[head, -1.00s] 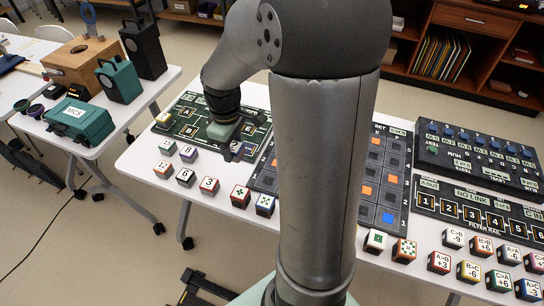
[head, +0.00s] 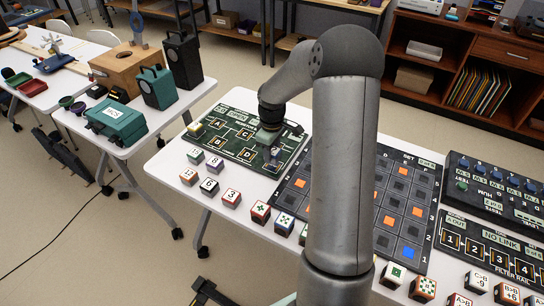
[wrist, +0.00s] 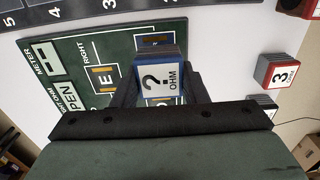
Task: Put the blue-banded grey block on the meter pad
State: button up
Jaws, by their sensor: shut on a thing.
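The blue-banded grey block (wrist: 160,80) shows a white face with "? OHM" in the wrist view. It sits between the two dark fingers of my gripper (wrist: 160,92), which is shut on it. In the head view the block (head: 272,153) and my gripper (head: 270,140) are over the right part of the green circuit board (head: 228,107). I cannot tell whether the block touches the board. The word "METER" shows on the board (wrist: 60,32) in the wrist view, left of the block. I cannot single out the meter pad; my gripper and the block hide part of the board.
A yellowish block (head: 195,128) is at the board's left end. Several labelled cubes, such as the red "3" cube (head: 231,198), stand along the table's front. A dark grid board (head: 330,178) lies to the right. My arm hides part of the table.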

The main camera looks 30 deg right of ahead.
jog(key=shift+w+d+f, duration=0.1)
jog(key=shift+w+f, duration=0.05)
jog(key=shift+f, duration=0.8)
jog(key=shift+w+d+f, duration=0.1)
jog(key=shift+f, duration=0.85)
jog(key=shift+a, duration=0.1)
jog(key=shift+f, duration=0.1)
jog(key=o, duration=1)
